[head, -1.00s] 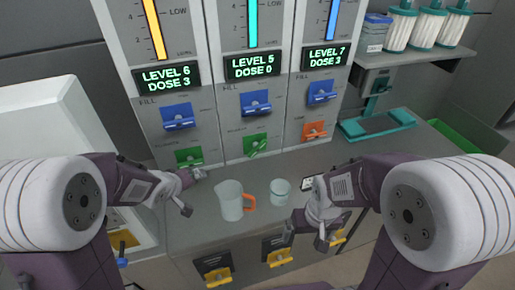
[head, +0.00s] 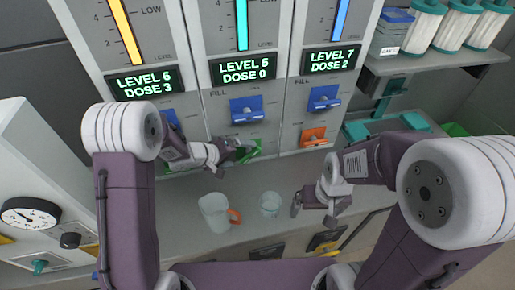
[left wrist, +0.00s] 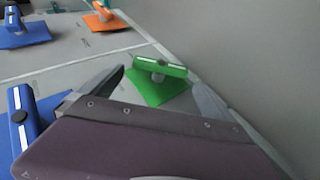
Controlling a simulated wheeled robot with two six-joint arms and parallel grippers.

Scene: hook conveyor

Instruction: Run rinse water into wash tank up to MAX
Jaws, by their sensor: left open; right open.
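Three dispenser columns stand at the back; displays read LEVEL 6 DOSE 3 (head: 145,83), LEVEL 5 DOSE 0 (head: 244,70) and LEVEL 7 DOSE 2 (head: 331,60). The middle column has a blue fill lever (head: 246,110) and, below it, a green lever (head: 255,150). My left gripper (head: 242,149) is open at the green lever, partly covering it. In the left wrist view, the green lever (left wrist: 158,72) shows between the spread fingers; contact cannot be told. My right gripper (head: 307,203) is open and empty above the counter. I cannot make out a wash tank or MAX mark.
A clear jug with an orange handle (head: 215,212) and a clear cup (head: 270,203) stand on the counter (head: 243,186). The right column has a blue lever (head: 324,98) and an orange lever (head: 314,137). A gauge panel (head: 30,215) is at left, a shelf of white cylinders (head: 462,40) at right.

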